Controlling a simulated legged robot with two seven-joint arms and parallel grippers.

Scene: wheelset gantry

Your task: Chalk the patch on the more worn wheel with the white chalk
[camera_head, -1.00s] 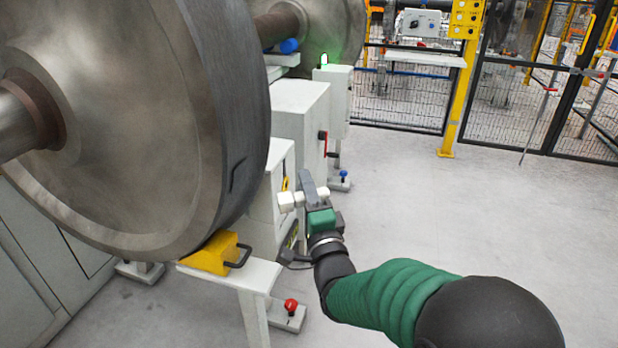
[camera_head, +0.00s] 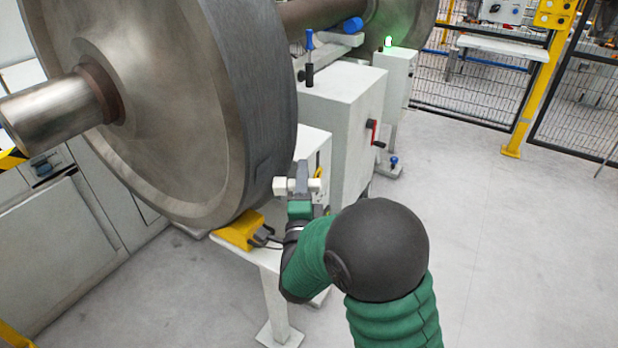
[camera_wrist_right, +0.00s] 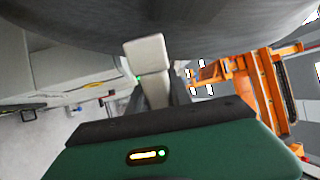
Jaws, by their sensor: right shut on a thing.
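The large near wheel (camera_head: 150,70) stands at the left in the head view, with a faint darker patch (camera_head: 264,165) low on its tread. The second wheel (camera_head: 402,25) is partly in view behind it. My right gripper (camera_head: 302,178) is shut on the white chalk (camera_head: 280,186), beside the lower tread. The chalk sticks out on both sides of the fingers. In the right wrist view the chalk (camera_wrist_right: 148,58) overlaps the dark wheel surface (camera_wrist_right: 230,25); I cannot tell whether they touch. My left gripper is not in view.
A yellow chock (camera_head: 240,230) sits under the near wheel on a white stand (camera_head: 275,300). A white cabinet (camera_head: 340,115) with a red crank (camera_head: 372,132) and a blue-handled tool (camera_head: 309,55) stands behind my gripper. The floor (camera_head: 490,240) at the right is clear.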

